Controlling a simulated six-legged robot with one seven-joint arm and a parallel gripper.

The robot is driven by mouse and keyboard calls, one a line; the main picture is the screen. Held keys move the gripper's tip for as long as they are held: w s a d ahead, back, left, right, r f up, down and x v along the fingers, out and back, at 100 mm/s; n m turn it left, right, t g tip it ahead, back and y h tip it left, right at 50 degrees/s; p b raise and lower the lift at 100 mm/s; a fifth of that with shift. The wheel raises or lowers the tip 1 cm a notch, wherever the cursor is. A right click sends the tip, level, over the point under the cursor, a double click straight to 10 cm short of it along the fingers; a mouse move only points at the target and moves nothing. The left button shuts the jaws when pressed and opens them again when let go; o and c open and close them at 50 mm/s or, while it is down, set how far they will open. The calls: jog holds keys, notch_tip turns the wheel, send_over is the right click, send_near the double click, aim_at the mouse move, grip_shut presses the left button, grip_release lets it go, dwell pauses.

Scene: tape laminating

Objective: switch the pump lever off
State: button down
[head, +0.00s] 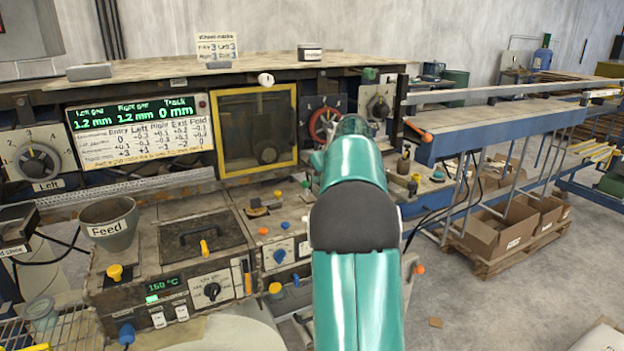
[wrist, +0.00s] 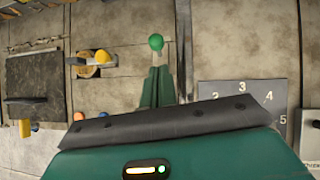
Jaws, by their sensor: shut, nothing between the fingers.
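No label marks the pump lever in either view. In the wrist view, a green ball knob (wrist: 155,42) on a short pale stem stands just beyond my fingertips; it is the likeliest lever. I cannot tell whether the fingers touch the stem. My gripper (wrist: 158,72) is shut and empty, its two narrow green fingers side by side. In the head view my teal arm covers the gripper and part of the console. A green knob (head: 369,74) shows on the upper frame there; I cannot tell whether it is the same one.
In the wrist view, a numbered plate (wrist: 240,92) lies right of the fingers and a yellow knob (wrist: 102,57) left. In the head view, a dark lid (head: 190,238), a feed cup (head: 108,225) and a yellow-framed window (head: 257,95) stand left of my arm.

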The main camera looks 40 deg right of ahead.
jog(key=s+r, duration=0.3)
jog(key=r, duration=0.6)
jog(key=shift+d, duration=0.15)
jog(key=s+a+n+g+y, duration=0.1)
jog(key=s+a+n, duration=0.3)
jog(key=a+n, duration=0.75)
jog(key=s+a+n, duration=0.4)
jog(key=a+n, duration=0.2)
jog(key=a, duration=1)
jog(key=s+a+f+n, duration=1.4)
jog(key=s+a+n, duration=0.3)
jog(key=n, duration=0.3)
jog(key=shift+s+a+g, duration=0.35)
jog(key=shift+a+g, duration=0.05)
jog(key=shift+a, duration=0.1)
jog(key=shift+d+f, duration=0.1)
